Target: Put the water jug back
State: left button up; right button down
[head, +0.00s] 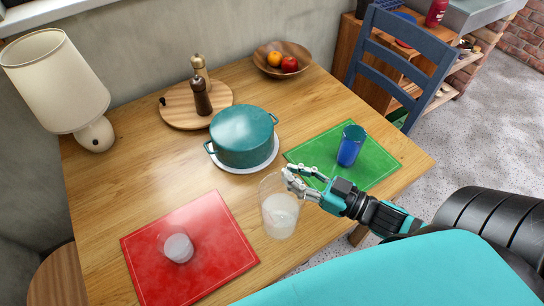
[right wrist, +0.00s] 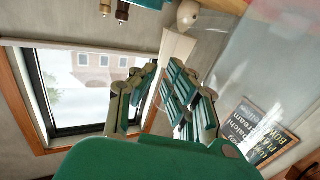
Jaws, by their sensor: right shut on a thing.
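The clear water jug (head: 280,218), part full of pale liquid, is upright near the front edge of the wooden table (head: 125,195), between the red and green mats. My right gripper (head: 296,181) is shut on it at its upper right side. I cannot tell whether the jug's base touches the table. In the right wrist view, the fingers (right wrist: 165,100) of the gripper show, and clear glass of the jug (right wrist: 265,65) fills the right side. My left gripper is not in view.
A clear glass (head: 178,248) stands on the red mat (head: 215,215); a blue glass (head: 351,146) stands on the green mat (head: 385,160). A teal pot (head: 243,136) stands behind the jug. A lamp (head: 55,80), grinder board (head: 180,112) and fruit bowl (head: 282,58) stand farther back.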

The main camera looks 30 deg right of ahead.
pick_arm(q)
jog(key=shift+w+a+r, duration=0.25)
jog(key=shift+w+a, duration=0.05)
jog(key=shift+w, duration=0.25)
pick_arm(e)
jog(key=w+d+f, duration=0.2)
jog(key=w+f, duration=0.2)
jog(key=w, duration=0.7)
jog(key=shift+f, duration=0.15)
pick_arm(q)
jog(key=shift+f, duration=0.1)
pick_arm(e)
jog(key=shift+d+f, duration=0.1)
jog(key=shift+f, duration=0.05)
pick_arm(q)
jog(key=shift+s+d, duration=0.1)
pick_arm(e)
jog(key=c, duration=1.4)
grip_release()
jog(key=shift+f, duration=0.1)
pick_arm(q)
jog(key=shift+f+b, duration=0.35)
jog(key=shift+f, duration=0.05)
pick_arm(e)
jog(key=v, duration=1.2)
